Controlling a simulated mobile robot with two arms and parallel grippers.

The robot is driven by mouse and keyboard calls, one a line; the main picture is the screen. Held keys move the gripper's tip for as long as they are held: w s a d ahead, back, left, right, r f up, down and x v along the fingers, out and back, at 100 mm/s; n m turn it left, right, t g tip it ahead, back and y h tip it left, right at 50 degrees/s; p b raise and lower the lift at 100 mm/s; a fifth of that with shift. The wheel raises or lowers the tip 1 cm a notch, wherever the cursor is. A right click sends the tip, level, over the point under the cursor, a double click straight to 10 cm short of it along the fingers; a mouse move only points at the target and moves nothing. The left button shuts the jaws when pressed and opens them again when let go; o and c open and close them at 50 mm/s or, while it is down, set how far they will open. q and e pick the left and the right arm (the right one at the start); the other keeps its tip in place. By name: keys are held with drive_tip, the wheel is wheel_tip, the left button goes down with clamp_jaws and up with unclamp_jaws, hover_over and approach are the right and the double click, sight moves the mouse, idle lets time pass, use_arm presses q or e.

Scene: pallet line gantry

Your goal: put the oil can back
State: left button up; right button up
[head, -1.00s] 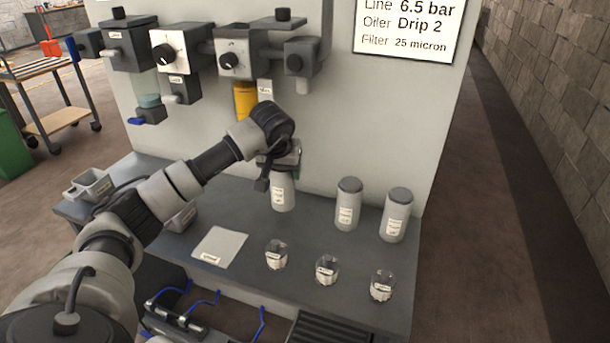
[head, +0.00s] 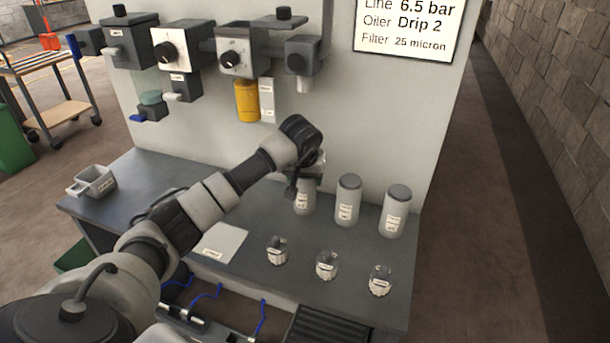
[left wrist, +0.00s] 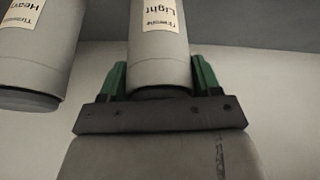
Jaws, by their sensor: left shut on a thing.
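The oil can, a grey cylinder (head: 304,200) with a small label, is at the left end of the row of cans on the bench. My left gripper (head: 308,172) is shut around its top. In the left wrist view the held can (left wrist: 157,50) carries a label reading "Light" and sits between the green fingers of my gripper (left wrist: 160,82). I cannot tell whether the can's base touches the bench. Two similar grey cans with dark tops, a middle one (head: 348,202) and a right one (head: 396,212), stand to its right. My right gripper is not in view.
Several small clear cups stand in front of the cans, including one by the cloth (head: 277,251). A pale cloth (head: 221,242) lies on the bench (head: 140,190). A grey tray (head: 95,182) is at the left.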

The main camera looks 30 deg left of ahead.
use_arm(q)
drive_tip(key=o, duration=1.2)
drive_tip(key=shift+c, duration=0.2)
drive_tip(key=shift+s+r, duration=0.1)
drive_tip(key=shift+r, duration=0.45)
drive_tip(key=v, duration=1.1)
drive_tip(key=shift+s, duration=0.15)
